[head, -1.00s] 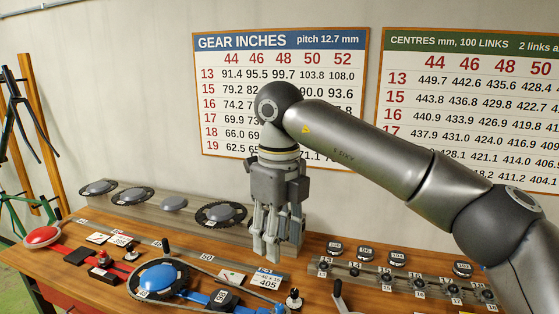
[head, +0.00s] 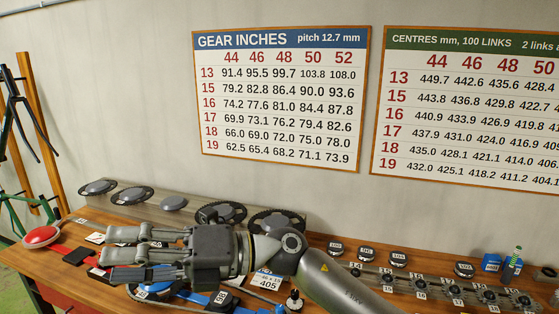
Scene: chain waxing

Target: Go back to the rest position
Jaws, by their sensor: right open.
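My right gripper (head: 130,255) is in the head view, low over the left-middle of the wooden bench, with its fingers pointing left. It is open, and I see nothing between its fingers. My right arm comes in from the lower right. The gripper hides much of the blue fixture (head: 155,290) and part of the red fixture. My left gripper is not in view.
Chainrings (head: 275,222) lie on a raised shelf at the back of the bench. A red disc (head: 41,236) is at the left. A row of sprockets (head: 433,287) with number tags, blue boxes (head: 491,262) and a small bottle are at the right. Two charts hang on the wall.

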